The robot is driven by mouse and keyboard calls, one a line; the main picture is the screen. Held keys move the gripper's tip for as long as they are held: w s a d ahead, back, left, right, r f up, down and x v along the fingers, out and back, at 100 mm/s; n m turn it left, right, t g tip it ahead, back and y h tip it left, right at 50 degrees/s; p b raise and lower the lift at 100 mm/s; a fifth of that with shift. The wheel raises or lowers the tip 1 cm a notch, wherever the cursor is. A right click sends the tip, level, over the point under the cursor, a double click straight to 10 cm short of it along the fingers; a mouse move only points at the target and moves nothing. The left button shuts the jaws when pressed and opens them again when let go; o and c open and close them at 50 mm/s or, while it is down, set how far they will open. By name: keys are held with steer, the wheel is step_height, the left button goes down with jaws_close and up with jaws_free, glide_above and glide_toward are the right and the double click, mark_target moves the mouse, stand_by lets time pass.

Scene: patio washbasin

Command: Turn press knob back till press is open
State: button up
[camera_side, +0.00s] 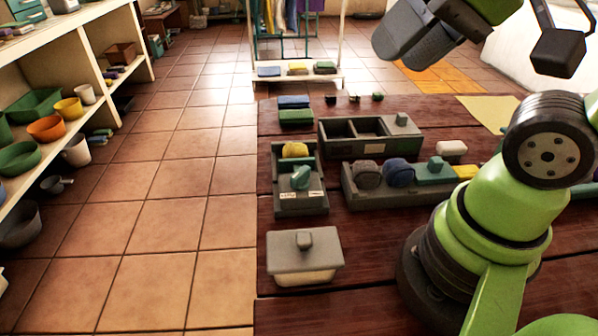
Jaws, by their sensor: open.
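A narrow grey fixture (301,203) lies near the table's left edge, with a teal knob (300,178) on top and a yellow rounded piece (295,150) in its far part. It looks like the press, but I cannot be sure. A second teal knob (436,163) stands on a teal block in the long grey tray (372,200), beside rounded dark rolls. My gripper (402,50) hangs at the top of the picture, above and beyond these fixtures. Its jaws are open, partly cut off by the frame, with nothing seen between them. It touches neither knob.
A grey lidded box (304,255) stands at the near left of the table. A divided grey tray (340,143) and a green-blue stack (295,112) stand farther back. A white rounded piece (452,148) lies right. Shelves (95,50) stand left across open tiled floor.

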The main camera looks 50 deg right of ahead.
steer(key=w+f+m+g, duration=0.2)
steer(key=w+m+g, duration=0.1)
steer(key=w+m, duration=0.25)
steer(key=m+g+h, duration=0.2)
steer(key=m+g, duration=0.2)
steer(key=m, duration=0.4)
glide_toward(299, 172)
step_height(299, 172, down, 10)
steer(key=shift+r, duration=0.1)
steer(key=shift+c, duration=0.2)
jaws_close()
